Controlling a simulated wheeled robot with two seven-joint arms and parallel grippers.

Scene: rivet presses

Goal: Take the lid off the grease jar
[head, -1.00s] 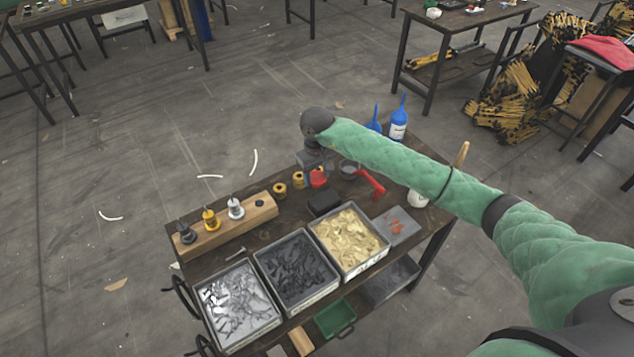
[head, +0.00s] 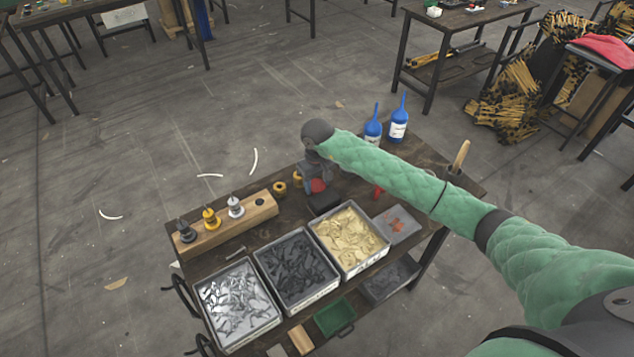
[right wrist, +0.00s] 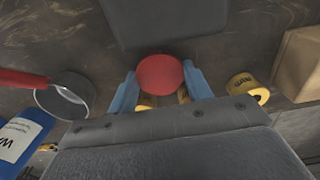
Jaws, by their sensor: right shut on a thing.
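My right gripper (right wrist: 160,85) has its blue fingers on either side of a round red lid (right wrist: 162,75) and is shut on it. In the head view the red lid (head: 318,185) shows below the wrist, close to the black block (head: 324,202). Whether the lid touches anything beneath it cannot be told. A round, grey, open-topped vessel (right wrist: 65,97), perhaps the grease jar, stands to the left in the right wrist view, apart from the lid. My arm hides it in the head view. My left gripper is not in view.
Yellow rolls (head: 279,187) lie beside the gripper. A wooden block with several fittings (head: 228,225) is at the left. Three bins (head: 237,305) line the front of the table. Blue bottles (head: 397,128) stand behind my arm. A red handle (right wrist: 22,79) lies by the grey vessel.

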